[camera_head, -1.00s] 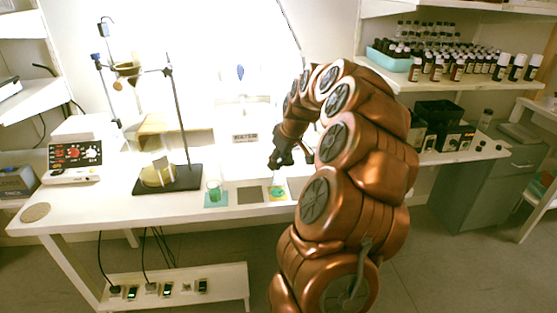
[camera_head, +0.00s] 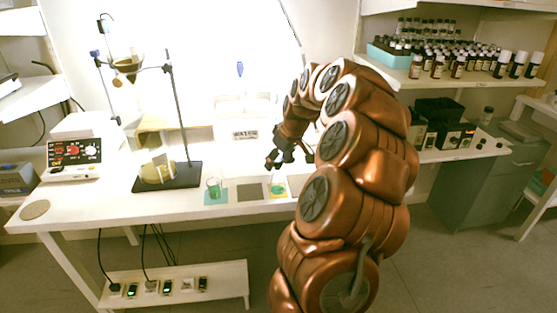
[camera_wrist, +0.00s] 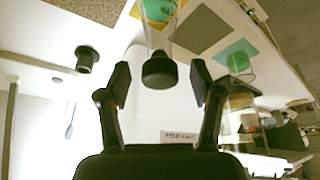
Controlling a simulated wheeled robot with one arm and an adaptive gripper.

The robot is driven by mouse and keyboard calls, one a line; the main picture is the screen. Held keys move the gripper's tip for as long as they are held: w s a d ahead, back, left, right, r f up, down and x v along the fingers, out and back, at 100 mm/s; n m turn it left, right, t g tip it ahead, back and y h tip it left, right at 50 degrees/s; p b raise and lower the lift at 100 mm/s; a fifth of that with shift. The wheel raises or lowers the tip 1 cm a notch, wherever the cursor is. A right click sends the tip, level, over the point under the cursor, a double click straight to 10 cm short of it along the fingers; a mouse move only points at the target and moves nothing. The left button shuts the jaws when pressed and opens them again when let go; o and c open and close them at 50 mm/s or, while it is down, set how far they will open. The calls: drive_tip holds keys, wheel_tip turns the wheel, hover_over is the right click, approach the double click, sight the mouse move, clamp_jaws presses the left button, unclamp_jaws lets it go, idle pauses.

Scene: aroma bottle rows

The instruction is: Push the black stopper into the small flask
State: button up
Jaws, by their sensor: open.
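The small flask (camera_head: 278,190) is clear glass with green liquid and stands on a yellow and green mat. It also shows at the top of the wrist view (camera_wrist: 158,12). A black stopper (camera_wrist: 160,71) sits at the flask's mouth in the wrist view, its wide end toward me; how deep it sits I cannot tell. My gripper (camera_head: 288,159) is open above the flask. In the wrist view my gripper's fingertips (camera_wrist: 160,86) are apart, one on each side of the stopper, with visible gaps.
A second black stopper-like piece (camera_wrist: 86,58) stands on the white bench. A grey mat (camera_head: 250,193) and a beaker with green liquid (camera_head: 214,188) are left of the flask. A stand with a black base (camera_head: 185,178) is farther left. A WATER label (camera_head: 245,135) is behind.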

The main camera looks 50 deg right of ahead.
drive_tip(key=v, duration=1.2)
drive_tip(key=shift+a, duration=0.1)
drive_tip(key=s+a+f+n+g+y, duration=0.1)
drive_tip(key=s+a+f+g, duration=0.1)
drive_tip(key=a, duration=1.1)
drive_tip(key=s+a+f+n+g, duration=0.1)
drive_tip(key=a, duration=1.1)
drive_tip(key=s+a+f+m+g, duration=0.1)
drive_tip(key=s+a+f+g, duration=0.2)
drive_tip(key=s, duration=0.5)
drive_tip(key=s+a+f+h, duration=0.1)
drive_tip(key=s+a+f, duration=0.35)
drive_tip(key=s, duration=0.35)
drive_tip(key=s+a+f+m+g, duration=0.1)
drive_tip(key=s+a+f+g, duration=0.1)
drive_tip(key=s+a, duration=0.45)
wheel_tip(320, 180, up, 15)
drive_tip(key=d+t+p, duration=0.1)
drive_tip(key=p, duration=1.3)
drive_tip(key=shift+w+d+r+t+p, duration=0.2)
drive_tip(key=shift+d+t+p, duration=0.1)
drive_tip(key=shift+d+p, duration=0.1)
